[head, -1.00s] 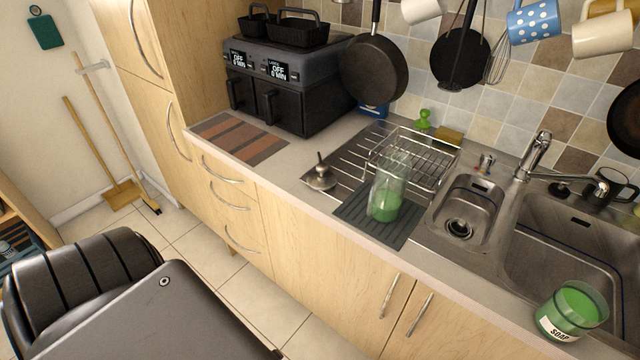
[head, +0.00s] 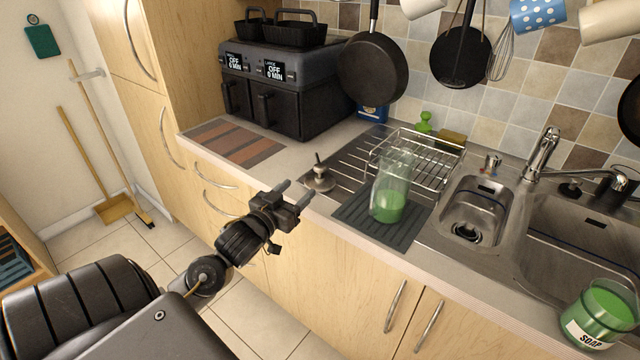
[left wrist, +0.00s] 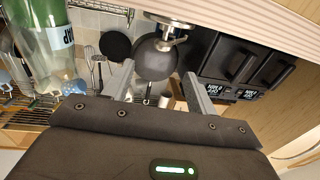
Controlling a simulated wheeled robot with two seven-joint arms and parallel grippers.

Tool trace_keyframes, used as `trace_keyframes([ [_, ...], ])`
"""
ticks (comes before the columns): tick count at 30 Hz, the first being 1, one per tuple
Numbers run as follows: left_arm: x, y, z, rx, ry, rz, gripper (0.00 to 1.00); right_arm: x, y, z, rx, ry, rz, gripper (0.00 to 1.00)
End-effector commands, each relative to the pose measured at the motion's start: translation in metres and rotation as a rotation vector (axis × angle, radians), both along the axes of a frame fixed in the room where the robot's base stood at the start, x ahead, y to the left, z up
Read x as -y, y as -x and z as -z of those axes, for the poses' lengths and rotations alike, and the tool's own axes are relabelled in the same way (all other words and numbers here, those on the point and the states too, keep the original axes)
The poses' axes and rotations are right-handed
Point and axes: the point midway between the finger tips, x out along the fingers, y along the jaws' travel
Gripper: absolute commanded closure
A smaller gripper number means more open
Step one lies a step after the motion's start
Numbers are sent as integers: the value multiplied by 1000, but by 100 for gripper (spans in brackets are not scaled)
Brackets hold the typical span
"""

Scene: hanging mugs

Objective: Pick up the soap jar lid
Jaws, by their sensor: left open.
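The soap jar lid (head: 320,180), a metal disc with a pump-like spout, stands on the counter at the left edge of the drainer. It also shows at the top middle of the left wrist view (left wrist: 166,28), beyond the fingers. My left gripper (head: 295,192) is open and empty, in front of the counter edge. Its fingertips point toward the lid and are apart from it. The glass soap jar (head: 388,208) with green liquid stands on the dark mat, right of the lid. My right gripper is not in view.
A dark ribbed mat (head: 405,237) and a wire dish rack (head: 430,160) lie right of the lid. A black air fryer (head: 280,95) stands behind it. A second green container labelled SOAP (head: 603,320) stands at the front right. A striped mat (head: 235,140) lies left.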

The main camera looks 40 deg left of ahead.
Motion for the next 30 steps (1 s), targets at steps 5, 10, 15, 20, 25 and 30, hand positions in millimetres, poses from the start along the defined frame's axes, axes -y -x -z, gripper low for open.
trace_keyframes([
  [5,-2,-13,-1,1,1,0,43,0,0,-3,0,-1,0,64],
  [10,-6,-40,-1,-1,0,-1,43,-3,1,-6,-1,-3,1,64],
  [15,-8,-55,0,-1,0,0,43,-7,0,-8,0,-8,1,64],
  [20,-8,-57,0,-2,0,0,43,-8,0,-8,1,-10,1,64],
  [25,-15,-78,-5,-2,-1,-2,43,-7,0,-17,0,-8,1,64],
  [30,-19,-100,-4,-2,0,-1,43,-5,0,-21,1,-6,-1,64],
])
